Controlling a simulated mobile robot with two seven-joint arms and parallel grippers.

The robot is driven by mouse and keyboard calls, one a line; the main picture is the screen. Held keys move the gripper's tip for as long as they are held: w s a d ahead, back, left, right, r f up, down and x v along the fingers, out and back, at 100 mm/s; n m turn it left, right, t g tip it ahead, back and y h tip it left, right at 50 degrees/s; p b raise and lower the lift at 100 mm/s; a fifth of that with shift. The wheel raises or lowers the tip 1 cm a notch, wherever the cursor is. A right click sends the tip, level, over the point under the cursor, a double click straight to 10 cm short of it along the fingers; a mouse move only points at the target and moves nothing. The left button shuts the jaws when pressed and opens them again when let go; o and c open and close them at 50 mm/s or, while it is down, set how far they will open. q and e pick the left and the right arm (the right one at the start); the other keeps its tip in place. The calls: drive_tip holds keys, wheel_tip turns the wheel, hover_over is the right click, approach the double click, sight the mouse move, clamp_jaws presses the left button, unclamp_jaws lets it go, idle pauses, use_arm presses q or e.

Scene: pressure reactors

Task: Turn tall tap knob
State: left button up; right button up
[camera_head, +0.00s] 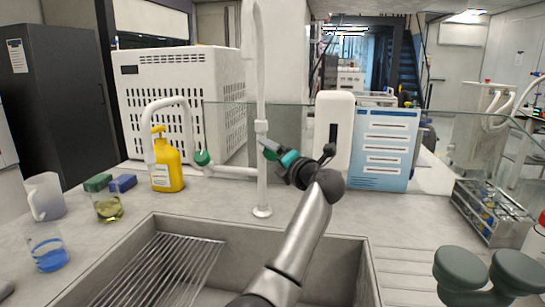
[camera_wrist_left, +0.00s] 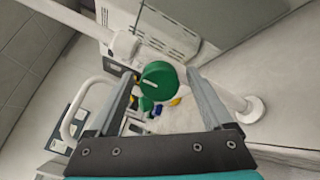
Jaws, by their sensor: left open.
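The tall tap (camera_head: 262,170) is a white upright pipe behind the sink, with its round base on the counter. Its round green knob (camera_wrist_left: 158,73) shows clearly in the left wrist view. My left gripper (camera_wrist_left: 162,74) is open, with one finger on either side of the knob; I cannot tell whether either touches it. In the head view, my left gripper (camera_head: 270,149) is beside the tall tap's pipe, and its fingers and wrist hide most of the knob. My right gripper is not in view.
A shorter curved tap (camera_head: 172,101) with another green knob (camera_head: 202,158) stands left, by a yellow bottle (camera_head: 167,170). The sink (camera_head: 150,222) lies in front, holding a wire rack (camera_head: 160,270). Beakers stand left; a blue-white box (camera_head: 384,150) and tube rack (camera_head: 490,213) stand right.

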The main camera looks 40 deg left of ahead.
use_arm(q)
drive_tip(key=shift+a, duration=0.15)
clamp_jaws()
idle(0.7)
